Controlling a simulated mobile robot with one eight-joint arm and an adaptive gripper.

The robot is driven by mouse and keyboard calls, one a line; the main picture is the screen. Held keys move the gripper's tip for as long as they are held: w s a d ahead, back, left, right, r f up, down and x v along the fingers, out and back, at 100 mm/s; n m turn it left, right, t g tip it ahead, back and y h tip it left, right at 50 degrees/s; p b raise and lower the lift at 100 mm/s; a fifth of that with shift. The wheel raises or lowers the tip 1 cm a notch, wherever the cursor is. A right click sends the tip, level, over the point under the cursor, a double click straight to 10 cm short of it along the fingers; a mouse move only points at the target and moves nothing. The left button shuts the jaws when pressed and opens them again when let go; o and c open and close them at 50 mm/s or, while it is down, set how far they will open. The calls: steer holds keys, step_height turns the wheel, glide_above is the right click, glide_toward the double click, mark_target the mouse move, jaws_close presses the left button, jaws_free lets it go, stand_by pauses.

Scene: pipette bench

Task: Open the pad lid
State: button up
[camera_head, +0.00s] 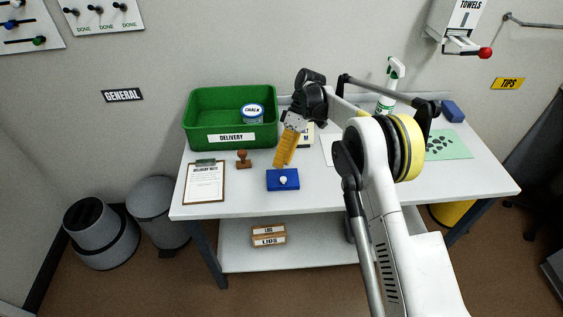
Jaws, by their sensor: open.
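The blue pad (275,185) lies near the front edge of the white table, with its lid on and a small white knob (283,180) on top. My gripper (281,163) has yellow-orange fingers pointing down, just behind and above the pad in the picture. It appears apart from the lid, with nothing visible between the fingers. It is open, though the fingers overlap in this view and the gap between them is hard to see. The exact height of the fingertips above the table cannot be told.
A brown stamp (243,160) and a clipboard delivery note (204,183) lie left of the pad. A green delivery bin (200,137) holding a chalk tub (253,110) stands behind. A spray bottle (390,85) stands at the back. My arm crosses the table's right side.

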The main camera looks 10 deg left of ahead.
mark_target(283, 175)
step_height(283, 175, up, 10)
stand_by(0.4)
steer(key=shift+f, duration=0.1)
